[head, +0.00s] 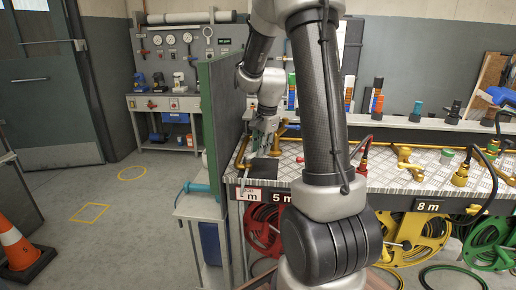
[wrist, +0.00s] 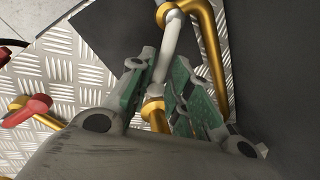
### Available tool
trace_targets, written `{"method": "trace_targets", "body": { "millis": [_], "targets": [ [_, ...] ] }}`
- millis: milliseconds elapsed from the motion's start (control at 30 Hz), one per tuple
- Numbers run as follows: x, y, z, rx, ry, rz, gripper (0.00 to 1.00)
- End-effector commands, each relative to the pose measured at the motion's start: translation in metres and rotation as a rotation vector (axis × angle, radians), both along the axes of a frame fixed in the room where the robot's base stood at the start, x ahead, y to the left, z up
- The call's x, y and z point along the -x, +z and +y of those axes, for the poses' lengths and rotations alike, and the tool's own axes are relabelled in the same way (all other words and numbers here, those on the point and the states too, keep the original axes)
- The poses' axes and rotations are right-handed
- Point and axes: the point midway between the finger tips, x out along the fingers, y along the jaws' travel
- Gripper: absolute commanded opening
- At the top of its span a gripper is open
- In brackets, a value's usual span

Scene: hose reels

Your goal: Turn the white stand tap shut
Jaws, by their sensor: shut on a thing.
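The white stand tap shows in the wrist view as a white lever (wrist: 170,34) on brass pipework (wrist: 209,45). My gripper (wrist: 163,64) has its green-padded fingers on either side of the lever and is shut on it. A brass part of the tap shows lower down between the fingers. In the head view my gripper (head: 263,138) is at the left end of the checker-plate bench (head: 328,178), and the white lever cannot be made out there.
A tap with a red handle (wrist: 28,111) lies to the left in the wrist view. A tall dark green panel (head: 221,115) stands close left of my gripper. Brass fittings (head: 405,160) and hoses stand along the bench to the right. Hose reels (head: 418,240) hang below it.

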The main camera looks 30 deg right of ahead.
Motion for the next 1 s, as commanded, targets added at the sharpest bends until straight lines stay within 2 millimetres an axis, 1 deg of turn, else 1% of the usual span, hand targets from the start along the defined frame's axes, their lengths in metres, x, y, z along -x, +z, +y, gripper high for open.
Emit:
{"method": "trace_targets", "body": {
  "millis": [267, 600, 800, 1000],
  "targets": [
    [0.014, 0.001, 0.002, 0.001, -0.254, -0.001, 0.0],
    [0.03, 0.0, 0.008, 0.001, -0.556, 0.0, 0.0],
    [0.036, 0.0, 0.012, 0.001, -0.692, -0.001, 0.0],
    [0.039, 0.0, 0.015, 0.001, -0.78, -0.001, 0.0]
  ]
}}
